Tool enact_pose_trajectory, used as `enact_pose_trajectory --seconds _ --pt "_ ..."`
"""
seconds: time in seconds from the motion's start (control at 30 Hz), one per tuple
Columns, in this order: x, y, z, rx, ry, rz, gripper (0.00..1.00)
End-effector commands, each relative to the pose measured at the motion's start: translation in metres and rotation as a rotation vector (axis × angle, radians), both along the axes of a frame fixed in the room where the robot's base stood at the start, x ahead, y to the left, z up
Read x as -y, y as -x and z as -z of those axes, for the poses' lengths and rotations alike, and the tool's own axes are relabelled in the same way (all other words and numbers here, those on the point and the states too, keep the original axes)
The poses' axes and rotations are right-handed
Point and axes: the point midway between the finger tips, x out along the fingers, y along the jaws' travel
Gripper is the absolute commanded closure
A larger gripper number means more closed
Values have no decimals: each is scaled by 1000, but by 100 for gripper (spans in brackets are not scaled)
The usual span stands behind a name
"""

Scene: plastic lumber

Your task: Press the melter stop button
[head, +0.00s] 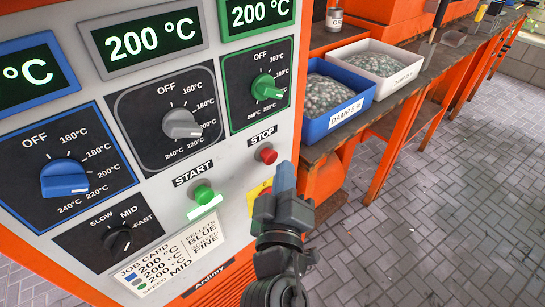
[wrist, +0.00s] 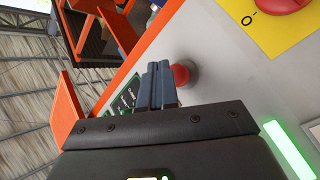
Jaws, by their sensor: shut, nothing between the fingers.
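The red stop button (head: 267,154) is on the melter's light panel, under the STOP label (head: 262,138). In the wrist view the red button (wrist: 180,75) shows just beyond and to the right of my fingertips. My gripper (head: 285,172) is shut and empty, in front of the panel, a little right of and below the button in the head view. Whether the fingertips touch the button I cannot tell. The green start button (head: 203,193) is to the left, with a lit green strip (head: 204,208) under it.
Blue (head: 64,179), grey (head: 182,124) and green (head: 267,88) dials and a black speed knob (head: 118,239) stick out of the panel. A yellow plate with a larger red button (wrist: 282,3) is near the gripper. Blue (head: 335,97) and white (head: 375,65) pellet bins stand on the bench at right.

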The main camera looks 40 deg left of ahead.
Motion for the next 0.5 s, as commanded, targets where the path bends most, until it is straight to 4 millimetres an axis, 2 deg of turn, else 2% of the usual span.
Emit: enact_pose_trajectory --seconds 0.5 --pt "-7 -1 1 0 -1 -1 100"
